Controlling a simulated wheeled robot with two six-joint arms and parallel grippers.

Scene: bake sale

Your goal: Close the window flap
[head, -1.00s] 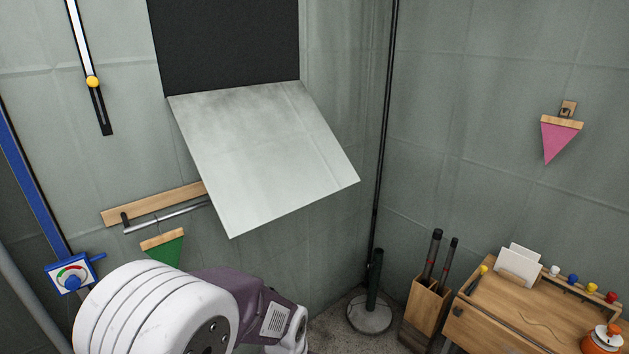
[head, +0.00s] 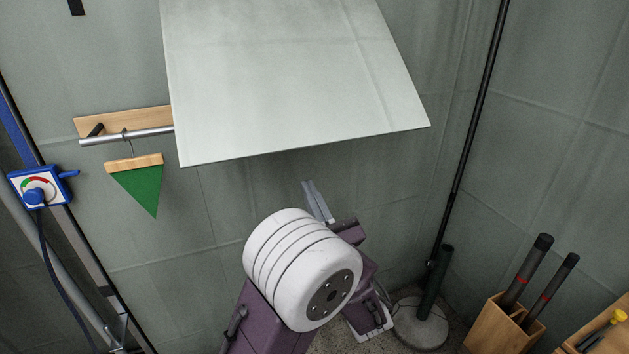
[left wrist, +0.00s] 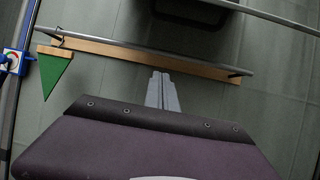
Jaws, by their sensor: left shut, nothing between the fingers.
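The window flap (head: 300,85) is a pale grey-white panel in the head view. It hangs out from the wall at a slant, its lower edge free; its top runs out of the picture. My left gripper (head: 317,201) is below the flap's lower edge, its fingers pointing up, apart from the flap in the picture. In the left wrist view the gripper (left wrist: 162,92) shows with its fingers together and empty. The dark underside at the top of that view may be the flap or opening; I cannot tell. My right gripper is not in view.
A wooden rail with a metal bar (head: 125,135) is on the wall at left, with a green pennant (head: 140,185) hanging from it. A blue dial box (head: 38,188) is further left. A black pole (head: 470,130) and a wooden holder (head: 503,325) stand at right.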

